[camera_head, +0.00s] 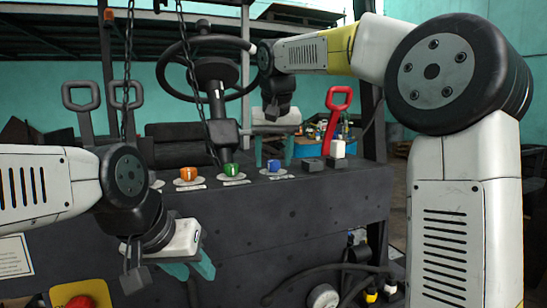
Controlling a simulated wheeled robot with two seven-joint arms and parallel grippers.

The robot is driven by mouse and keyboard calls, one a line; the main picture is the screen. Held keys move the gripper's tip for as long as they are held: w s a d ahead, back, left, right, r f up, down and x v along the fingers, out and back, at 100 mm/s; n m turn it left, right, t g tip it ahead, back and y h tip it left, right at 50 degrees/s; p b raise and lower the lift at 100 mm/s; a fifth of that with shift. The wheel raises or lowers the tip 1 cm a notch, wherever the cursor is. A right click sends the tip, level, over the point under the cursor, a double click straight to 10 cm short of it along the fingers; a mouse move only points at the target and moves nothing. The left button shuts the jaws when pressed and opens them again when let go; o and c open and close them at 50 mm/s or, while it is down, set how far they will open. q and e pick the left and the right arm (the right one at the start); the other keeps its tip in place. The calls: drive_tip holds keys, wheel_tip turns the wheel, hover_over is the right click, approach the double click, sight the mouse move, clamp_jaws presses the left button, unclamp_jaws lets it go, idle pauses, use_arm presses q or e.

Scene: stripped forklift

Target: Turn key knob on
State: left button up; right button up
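Colored knobs sit on round pale plates along the top of the dark panel (300,222): orange (188,174), green (232,170) and blue (273,166). I cannot tell from their looks which is the key knob, nor how each is turned. My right gripper (274,158) points down over the blue knob, its teal fingers apart. In the picture the blue knob shows between and just below the fingertips; contact is not clear.
A steering wheel (172,76) on its column stands behind the knobs. A red lever (330,117) rises right of my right gripper, near small dark switches (313,164). Chains (128,70) hang at the left. A red button (80,302) is at the lower left.

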drive_tip(key=v, duration=0.7)
drive_tip(key=shift+r, duration=0.4)
drive_tip(key=shift+s, duration=0.15)
